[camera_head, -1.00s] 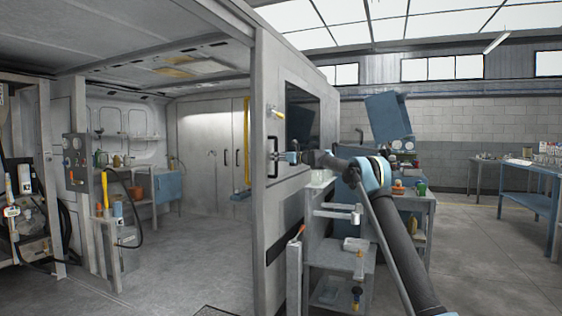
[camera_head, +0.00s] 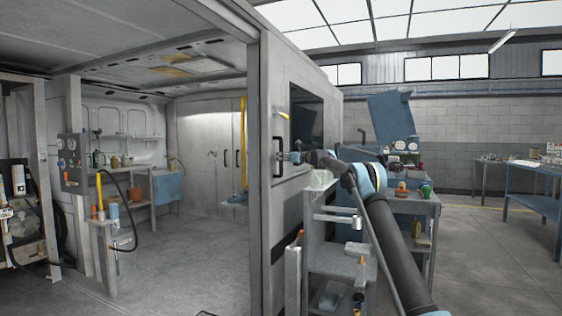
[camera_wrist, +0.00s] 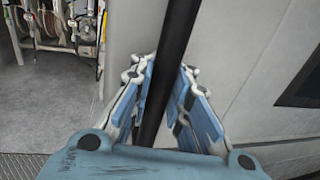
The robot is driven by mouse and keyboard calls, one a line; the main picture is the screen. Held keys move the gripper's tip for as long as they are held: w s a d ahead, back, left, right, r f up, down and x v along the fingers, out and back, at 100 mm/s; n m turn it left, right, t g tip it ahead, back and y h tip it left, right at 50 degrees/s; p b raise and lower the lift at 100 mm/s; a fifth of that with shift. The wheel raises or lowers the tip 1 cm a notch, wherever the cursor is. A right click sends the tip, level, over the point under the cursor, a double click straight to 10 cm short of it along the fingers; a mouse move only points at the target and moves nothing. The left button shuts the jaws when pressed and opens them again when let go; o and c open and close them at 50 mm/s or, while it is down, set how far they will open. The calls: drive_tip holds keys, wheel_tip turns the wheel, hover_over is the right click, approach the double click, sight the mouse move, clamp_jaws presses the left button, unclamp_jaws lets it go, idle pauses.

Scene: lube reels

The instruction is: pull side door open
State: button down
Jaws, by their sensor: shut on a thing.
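The grey side door (camera_head: 290,205) stands in the middle of the head view, with a dark window (camera_head: 306,122) in its upper part. A black vertical bar handle (camera_head: 277,157) is on its left part. My gripper (camera_head: 292,157) is at the handle, with my arm reaching in from the lower right. In the wrist view, the two blue-padded fingers of my gripper (camera_wrist: 162,105) are shut around the black handle bar (camera_wrist: 172,65), one on each side. The door panel also shows in the wrist view (camera_wrist: 235,50). To the door's left, a wide opening shows the interior.
A grey cart (camera_head: 312,235) with shelves and bottles stands close under my arm, beside the door. A blue table (camera_head: 530,200) is at far right. A grey workbench (camera_head: 140,200) with tools stands inside at left. The floor (camera_head: 185,265) before the opening is clear.

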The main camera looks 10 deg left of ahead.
drive_tip(key=c, duration=1.5)
unclamp_jaws()
drive_tip(key=shift+w+d, duration=0.2)
drive_tip(key=shift+d, duration=0.2)
drive_tip(key=v, duration=1.2)
